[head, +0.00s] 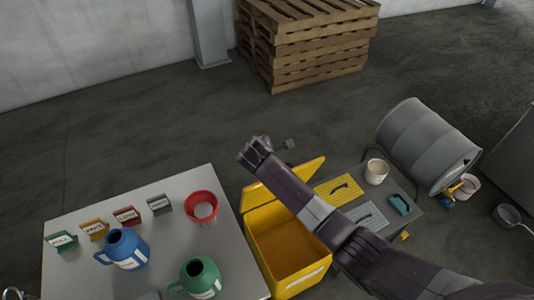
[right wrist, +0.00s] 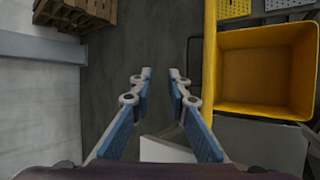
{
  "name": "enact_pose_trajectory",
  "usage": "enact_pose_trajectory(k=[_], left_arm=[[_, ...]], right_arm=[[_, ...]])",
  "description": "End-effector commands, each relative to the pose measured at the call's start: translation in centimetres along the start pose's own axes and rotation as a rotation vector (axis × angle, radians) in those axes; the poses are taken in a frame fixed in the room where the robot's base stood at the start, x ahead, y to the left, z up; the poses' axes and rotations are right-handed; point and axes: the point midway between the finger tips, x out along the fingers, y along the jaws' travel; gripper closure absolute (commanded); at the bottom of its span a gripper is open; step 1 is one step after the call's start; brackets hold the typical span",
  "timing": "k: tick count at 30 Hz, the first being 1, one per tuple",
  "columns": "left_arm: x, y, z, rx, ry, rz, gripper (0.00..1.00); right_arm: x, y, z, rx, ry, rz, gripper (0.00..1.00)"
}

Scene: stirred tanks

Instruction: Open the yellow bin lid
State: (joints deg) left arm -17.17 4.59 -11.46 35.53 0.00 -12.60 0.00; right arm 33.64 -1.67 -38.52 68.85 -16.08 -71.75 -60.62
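The yellow bin (head: 290,250) stands beside the grey table, and I see into its empty-looking inside. Its lid (head: 312,168) stands raised at the bin's far side, partly hidden behind my right arm. In the right wrist view the open bin (right wrist: 268,68) is at the right, with the upright lid seen as a narrow yellow strip (right wrist: 209,62). My right gripper (right wrist: 160,75) is open, with nothing between its fingers, apart from and beside the lid. In the head view the right gripper (head: 288,145) is past the lid.
The grey table (head: 160,205) at the left holds a blue jug (head: 126,250), a green jug (head: 202,277), a red bucket (head: 202,207) and several small signs. Pallets (head: 310,45) stand behind, beyond open floor.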

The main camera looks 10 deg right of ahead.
Motion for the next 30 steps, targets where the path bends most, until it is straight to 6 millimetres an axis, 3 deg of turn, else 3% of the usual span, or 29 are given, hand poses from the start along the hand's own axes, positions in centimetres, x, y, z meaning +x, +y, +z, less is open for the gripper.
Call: enact_pose_trajectory(k=[10, 22, 24, 28, 30], left_arm=[[0.0, 0.0, 0.0, 0.0, -0.001, 0.0, 0.6], [0.0, 0.0, 0.0, 0.0, -0.001, 0.0, 0.6], [0.0, 0.0, 0.0, 0.0, -0.001, 0.0, 0.6], [0.0, 0.1, 0.0, 0.0, -0.001, 0.001, 0.6], [0.0, 0.1, 0.0, 0.0, -0.001, 0.001, 0.6]], right_arm=[[-4.5, 0.1, -0.2, -0.002, 0.001, 0.003, 0.85], [-5.2, 0.1, -0.2, -0.002, 0.0, 0.002, 0.85], [-5.2, 0.0, -0.2, 0.001, 0.002, 0.001, 0.91], [-5.3, -1.9, -0.5, 0.064, 0.028, -0.025, 1.0], [-5.6, -4.3, -0.9, 0.15, 0.059, -0.057, 1.0]])
